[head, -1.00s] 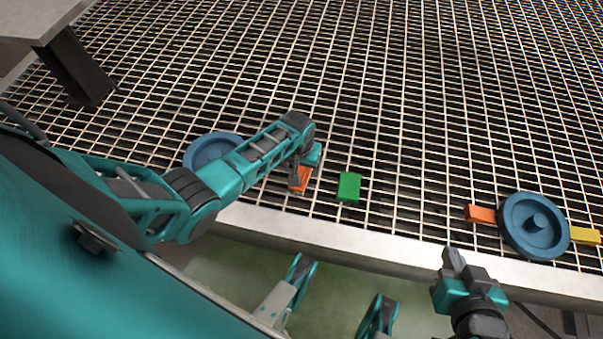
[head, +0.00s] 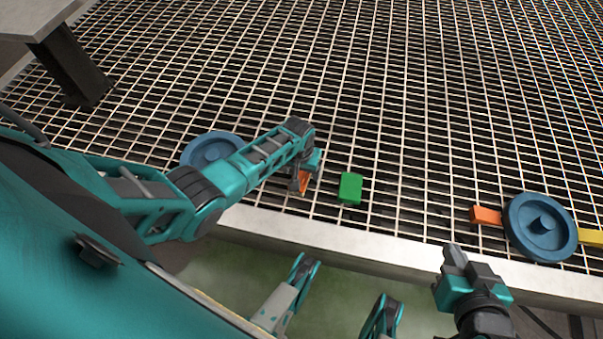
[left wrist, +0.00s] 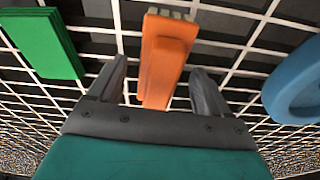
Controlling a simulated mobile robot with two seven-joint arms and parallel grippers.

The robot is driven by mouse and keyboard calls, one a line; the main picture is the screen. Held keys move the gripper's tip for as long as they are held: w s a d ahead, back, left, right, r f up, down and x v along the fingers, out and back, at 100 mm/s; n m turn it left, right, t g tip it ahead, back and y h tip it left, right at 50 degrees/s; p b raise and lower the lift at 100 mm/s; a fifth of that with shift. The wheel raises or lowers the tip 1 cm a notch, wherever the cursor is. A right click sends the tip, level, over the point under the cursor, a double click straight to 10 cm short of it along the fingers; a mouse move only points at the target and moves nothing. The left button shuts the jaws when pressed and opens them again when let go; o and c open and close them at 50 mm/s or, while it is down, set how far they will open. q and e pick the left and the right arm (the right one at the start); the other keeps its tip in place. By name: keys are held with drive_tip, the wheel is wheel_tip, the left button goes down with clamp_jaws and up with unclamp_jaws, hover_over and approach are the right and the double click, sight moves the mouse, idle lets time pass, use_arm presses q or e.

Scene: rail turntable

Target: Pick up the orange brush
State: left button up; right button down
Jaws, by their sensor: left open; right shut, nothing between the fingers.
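The orange brush (left wrist: 166,55) lies on the grating, with pale bristles at its far end in the left wrist view. In the head view the brush (head: 305,181) is mostly hidden by my left gripper (head: 300,184). In the left wrist view my left gripper (left wrist: 158,68) is open, with one finger on each side of the brush and gaps visible. I cannot tell how far the fingertips are above the grating. My right gripper (head: 453,256) is shut and empty over the front edge, well away from the brush.
A green block (head: 350,188) lies just right of the brush. A blue wheel-like disc (head: 208,148) lies to its left, partly behind my arm. At the right are an orange block (head: 486,216), another blue disc (head: 540,227) and a yellow block (head: 591,238). The grating behind is clear.

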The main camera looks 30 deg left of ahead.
use_arm(q)
drive_tip(key=shift+c, duration=0.2)
use_arm(e)
drive_tip(key=shift+d, duration=0.1)
use_arm(q)
drive_tip(key=c, duration=1.1)
use_arm(e)
drive_tip(key=shift+f, duration=0.1)
use_arm(q)
drive_tip(key=shift+c, duration=0.2)
